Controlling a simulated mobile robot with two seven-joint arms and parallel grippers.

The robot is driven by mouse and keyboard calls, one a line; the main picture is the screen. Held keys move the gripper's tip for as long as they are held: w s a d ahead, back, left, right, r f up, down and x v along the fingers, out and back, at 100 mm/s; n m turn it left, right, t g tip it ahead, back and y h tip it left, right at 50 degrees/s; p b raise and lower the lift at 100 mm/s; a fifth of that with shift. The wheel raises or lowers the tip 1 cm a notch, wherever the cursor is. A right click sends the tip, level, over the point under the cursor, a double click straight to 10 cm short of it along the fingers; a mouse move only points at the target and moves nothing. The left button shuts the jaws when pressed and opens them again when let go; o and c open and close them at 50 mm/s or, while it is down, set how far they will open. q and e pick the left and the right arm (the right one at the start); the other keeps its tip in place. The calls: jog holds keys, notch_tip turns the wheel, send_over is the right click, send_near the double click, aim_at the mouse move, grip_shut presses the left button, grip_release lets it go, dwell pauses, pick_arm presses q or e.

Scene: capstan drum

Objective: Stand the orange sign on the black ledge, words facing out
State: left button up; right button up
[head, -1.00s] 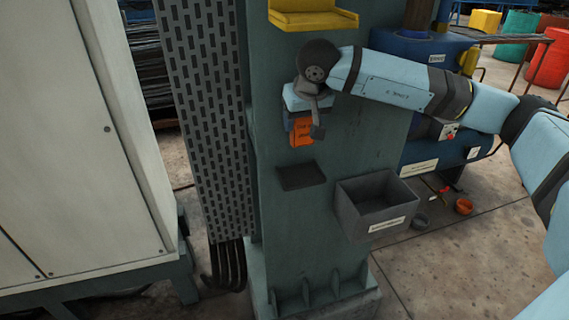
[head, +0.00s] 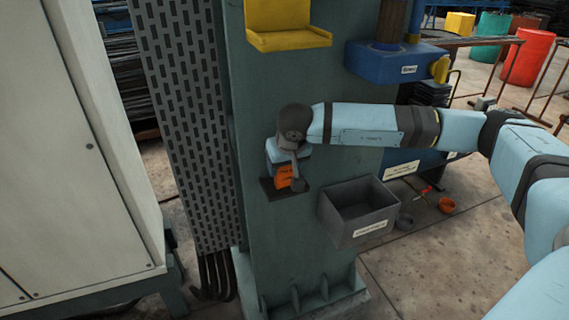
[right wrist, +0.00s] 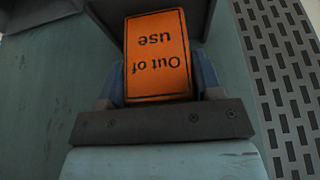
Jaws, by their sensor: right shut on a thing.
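The orange sign (head: 285,176) is held in my right gripper (head: 286,166), low in front of the green column. The right wrist view shows the sign (right wrist: 157,50) between the two fingers (right wrist: 159,82), its words "Out of use" facing the camera and upside down in that picture. The black ledge (head: 267,193) sticks out from the column just below the sign. In the head view the sign's lower edge overlaps the ledge; I cannot tell if they touch. My wrist hides part of the sign. My left gripper is not in view.
A grey open bin (head: 360,212) is fixed to the column right of the ledge. A yellow holder (head: 290,38) sits higher on the column (head: 262,90). A perforated panel (head: 190,110) and a white cabinet (head: 60,150) stand to the left.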

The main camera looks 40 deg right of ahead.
jog(key=shift+f+b, duration=0.25)
jog(key=shift+b, duration=0.05)
jog(key=o, duration=1)
jog(key=shift+c, duration=0.2)
jog(key=shift+r, duration=0.1)
